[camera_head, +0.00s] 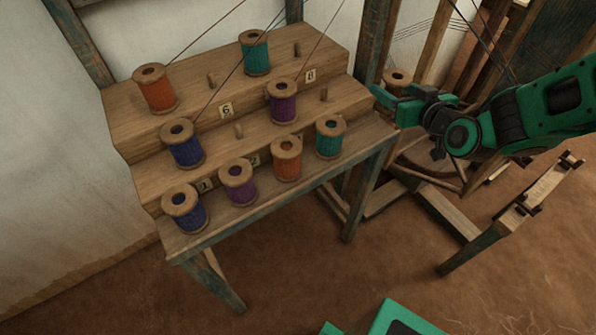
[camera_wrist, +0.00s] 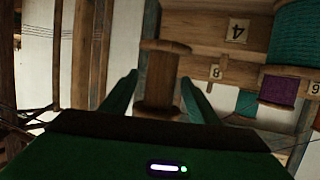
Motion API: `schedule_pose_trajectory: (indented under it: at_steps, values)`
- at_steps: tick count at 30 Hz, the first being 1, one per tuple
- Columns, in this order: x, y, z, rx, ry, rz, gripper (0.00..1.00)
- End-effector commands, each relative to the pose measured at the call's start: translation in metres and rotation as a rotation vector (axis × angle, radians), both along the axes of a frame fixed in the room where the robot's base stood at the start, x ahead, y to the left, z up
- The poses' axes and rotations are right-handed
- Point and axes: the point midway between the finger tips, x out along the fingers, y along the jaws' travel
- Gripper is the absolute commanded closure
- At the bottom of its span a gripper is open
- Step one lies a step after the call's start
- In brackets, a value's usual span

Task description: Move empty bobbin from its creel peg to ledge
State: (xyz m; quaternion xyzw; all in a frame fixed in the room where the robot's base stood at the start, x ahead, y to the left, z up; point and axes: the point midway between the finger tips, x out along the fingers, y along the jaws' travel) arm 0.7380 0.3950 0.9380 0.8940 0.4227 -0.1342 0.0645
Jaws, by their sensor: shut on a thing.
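The empty bobbin (camera_wrist: 160,78) is bare brown wood with wide round ends. In the wrist view it sits between the two fingers of my gripper (camera_wrist: 160,98), which is shut on it. In the head view the bobbin (camera_head: 397,76) shows only its upper part behind my gripper (camera_head: 388,96), beside the right end of the creel. The creel (camera_head: 130,110) is a stepped wooden rack on legs. Bare pegs stand on it, one on the middle step at the right (camera_head: 323,94). I cannot tell which surface is the ledge.
Several wound bobbins stand on the creel, including a teal one (camera_head: 331,137) and an orange one (camera_head: 287,158) at the front. Threads rise from some bobbins. Loom timbers (camera_head: 430,50) stand close behind my gripper. A low wooden frame (camera_head: 515,210) is at the right. Open floor lies in front.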

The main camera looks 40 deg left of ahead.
Motion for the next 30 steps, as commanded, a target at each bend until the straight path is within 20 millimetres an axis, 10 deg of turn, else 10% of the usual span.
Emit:
schedule_pose_trajectory:
  at_steps: [11,30]
  values:
    - [-0.037,0.038,0.019,-0.001,0.001,0.112,0.67]
    - [-0.036,0.036,-0.05,-0.001,0.004,0.108,0.67]
